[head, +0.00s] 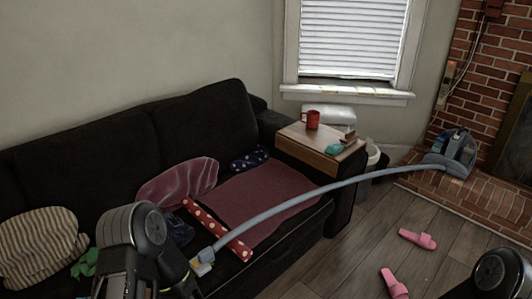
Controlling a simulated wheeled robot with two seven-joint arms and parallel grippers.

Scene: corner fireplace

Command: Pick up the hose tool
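The hose tool (203,264), a pale head with yellowish parts, is at the near end of a long grey-blue hose (290,203). The hose arches across the sofa front to a blue-grey portable cleaner (455,152) on the brick hearth. My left gripper (186,282) is at the lower left, right beside the tool. My own wrist hides most of its fingers, so I cannot tell whether they are closed on the tool. Only part of my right arm shows at the lower right; its gripper is out of view.
A black sofa (75,163) holds a striped pillow (42,246), a polka-dot roll (215,228) and a dark red cloth (262,195). A wooden side table (310,150) bears a red mug (312,119). Pink slippers (417,239) lie on the otherwise open floor.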

